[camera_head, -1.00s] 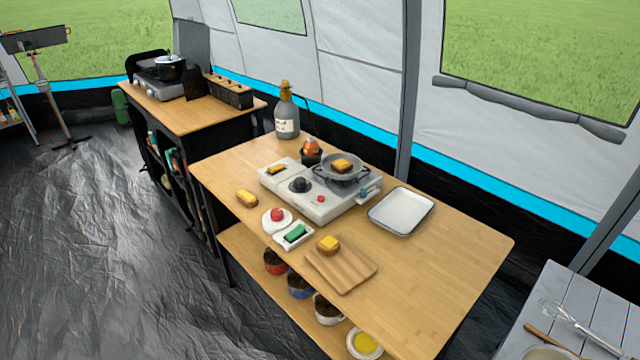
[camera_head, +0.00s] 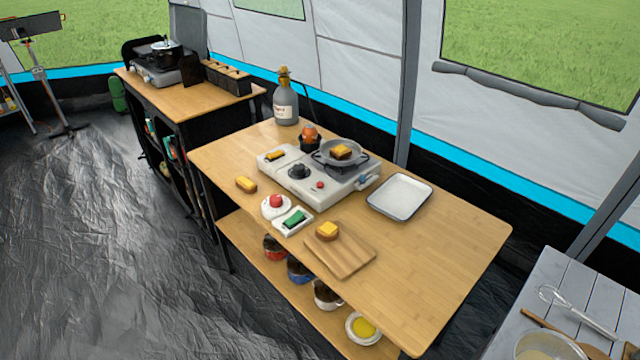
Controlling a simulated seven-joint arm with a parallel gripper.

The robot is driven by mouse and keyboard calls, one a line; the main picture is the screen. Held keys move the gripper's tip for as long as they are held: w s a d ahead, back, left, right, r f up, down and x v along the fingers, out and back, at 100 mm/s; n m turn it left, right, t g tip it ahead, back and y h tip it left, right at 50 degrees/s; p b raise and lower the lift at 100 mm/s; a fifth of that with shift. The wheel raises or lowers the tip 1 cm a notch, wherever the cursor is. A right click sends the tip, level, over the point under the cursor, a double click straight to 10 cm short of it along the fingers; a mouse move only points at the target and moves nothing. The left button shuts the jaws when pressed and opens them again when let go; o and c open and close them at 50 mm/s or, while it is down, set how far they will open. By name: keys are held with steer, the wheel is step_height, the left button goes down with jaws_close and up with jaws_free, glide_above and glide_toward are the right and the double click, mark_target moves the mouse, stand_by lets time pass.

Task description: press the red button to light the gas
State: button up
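A white portable gas stove (camera_head: 301,172) stands on the wooden table. A small red button (camera_head: 320,185) sits on its front face, to the right of a black knob (camera_head: 299,171). A grey pan (camera_head: 323,157) with a browned piece of food (camera_head: 341,152) in it rests on the burner. No flame shows. A larger red dome (camera_head: 276,201) on a round white base sits on the table in front of the stove. My gripper is not in view.
A white tray (camera_head: 417,188) lies right of the stove. A cutting board (camera_head: 352,262) with a yellow-topped piece (camera_head: 327,231) and a green block in a white dish (camera_head: 306,213) are in front. A grey bottle (camera_head: 286,105) stands behind. The table's right part (camera_head: 455,240) is clear.

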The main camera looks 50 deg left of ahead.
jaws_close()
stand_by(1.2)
